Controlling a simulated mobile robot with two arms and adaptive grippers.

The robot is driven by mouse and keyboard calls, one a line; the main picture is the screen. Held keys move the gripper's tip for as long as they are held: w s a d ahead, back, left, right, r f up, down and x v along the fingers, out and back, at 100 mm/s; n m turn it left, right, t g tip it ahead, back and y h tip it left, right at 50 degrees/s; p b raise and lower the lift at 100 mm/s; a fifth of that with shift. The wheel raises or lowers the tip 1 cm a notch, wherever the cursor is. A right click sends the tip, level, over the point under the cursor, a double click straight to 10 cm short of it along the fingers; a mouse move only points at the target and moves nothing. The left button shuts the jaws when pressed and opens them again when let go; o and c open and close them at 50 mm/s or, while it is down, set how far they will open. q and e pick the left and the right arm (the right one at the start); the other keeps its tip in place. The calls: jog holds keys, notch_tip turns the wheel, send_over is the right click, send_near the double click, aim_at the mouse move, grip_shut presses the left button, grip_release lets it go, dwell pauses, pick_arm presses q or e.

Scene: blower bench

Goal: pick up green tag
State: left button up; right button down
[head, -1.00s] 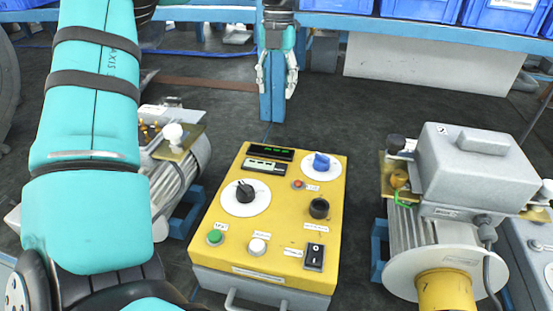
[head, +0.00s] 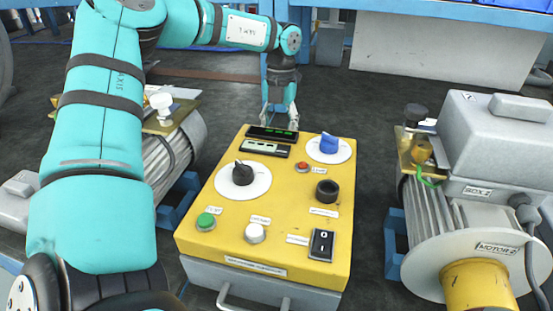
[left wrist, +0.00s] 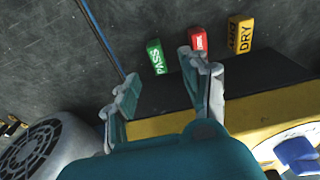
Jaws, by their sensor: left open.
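The green tag (left wrist: 155,57), marked PASS, lies on the dark surface behind the yellow control box and shows in the left wrist view. My left gripper (left wrist: 158,78) is open and empty, its fingers spread on either side of the line toward the green tag, which shows just beyond the fingertips. Whether they are level with it I cannot tell. In the head view my left gripper (head: 279,118) points down behind the far edge of the control box (head: 215,180), which partly hides the fingertips. The green tag is hidden there. My right gripper is not in view.
A red tag (left wrist: 198,40) and a yellow DRY tag (left wrist: 240,34) lie to the right of the green one, the red one close to a finger. Motors stand left (head: 180,150) and right (head: 440,225) of the control box. The dark surface behind is mostly clear.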

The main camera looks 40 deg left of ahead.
pick_arm(q)
jog(key=f, duration=0.6)
jog(key=shift+s, duration=0.4)
jog(key=shift+f, duration=0.2)
jog(key=c, duration=0.9)
grip_shut()
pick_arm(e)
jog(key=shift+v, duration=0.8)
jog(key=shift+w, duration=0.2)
